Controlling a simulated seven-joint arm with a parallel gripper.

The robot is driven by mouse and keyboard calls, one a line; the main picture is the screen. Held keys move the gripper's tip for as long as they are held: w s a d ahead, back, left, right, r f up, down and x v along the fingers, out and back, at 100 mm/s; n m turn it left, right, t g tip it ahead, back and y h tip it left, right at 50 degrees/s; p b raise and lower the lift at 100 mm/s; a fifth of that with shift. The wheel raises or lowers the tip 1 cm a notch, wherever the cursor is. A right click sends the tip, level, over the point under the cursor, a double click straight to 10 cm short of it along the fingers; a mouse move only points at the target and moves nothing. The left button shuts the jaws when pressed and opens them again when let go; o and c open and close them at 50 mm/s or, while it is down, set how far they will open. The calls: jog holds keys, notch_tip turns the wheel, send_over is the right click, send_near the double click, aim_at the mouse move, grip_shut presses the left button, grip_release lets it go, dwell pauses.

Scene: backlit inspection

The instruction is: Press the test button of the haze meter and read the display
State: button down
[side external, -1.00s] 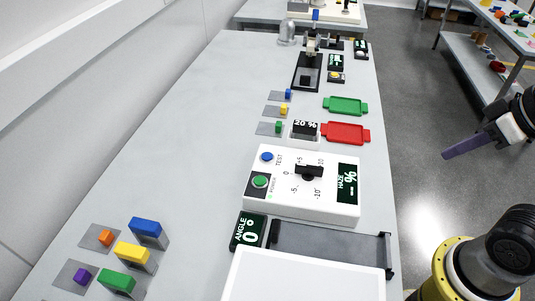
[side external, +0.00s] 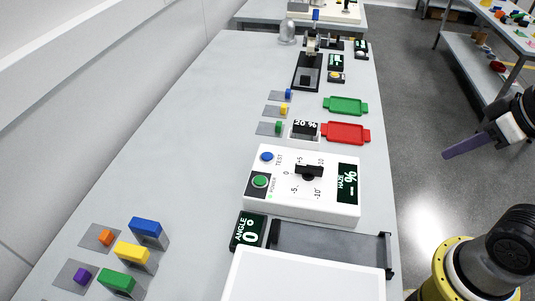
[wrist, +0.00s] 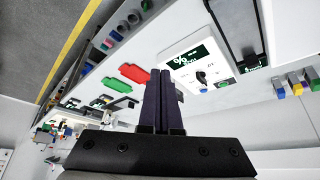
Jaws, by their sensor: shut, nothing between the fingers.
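The haze meter (side external: 300,206) is a white box on the bench. Its blue TEST button (side external: 267,157) is at the upper left, above a green POWER button (side external: 260,181). A black dial knob (side external: 309,172) sits mid-panel. Its display (side external: 347,184) reads HAZE with dashes and %, no number. My gripper (side external: 447,155) is in the air to the right of the bench, well apart from the meter, its dark purple fingers together and empty. In the wrist view, the shut fingers (wrist: 158,78) point toward the bench, with the meter (wrist: 185,45) right of them.
An angle display (side external: 248,232) reading 0° and a dark stage (side external: 325,246) adjoin the meter's near side. Red (side external: 345,133) and green (side external: 345,106) trays lie beyond it. Several coloured blocks (side external: 132,252) stand at the near left. The bench left of the meter is clear.

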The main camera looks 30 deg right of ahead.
jog(key=w+d+r+t+h, duration=0.35)
jog(key=w+r, duration=0.35)
jog(key=w, duration=0.4)
jog(key=w+a+r+n, duration=0.15)
jog(key=w+a, duration=0.25)
jog(key=w, duration=0.6)
jog(key=w+a+f+n+t+y, duration=0.15)
jog(key=w+a+f+n, duration=0.35)
jog(key=w+a, duration=0.5)
jog(key=s+a+f+n+g+y, duration=0.1)
jog(key=a+f+n, duration=0.1)
jog(key=a+f, duration=0.5)
jog(key=shift+s+a+f+y, duration=0.15)
jog(key=shift+a+f+y, duration=0.2)
jog(key=shift+a, duration=0.4)
jog(key=shift+f, duration=0.15)
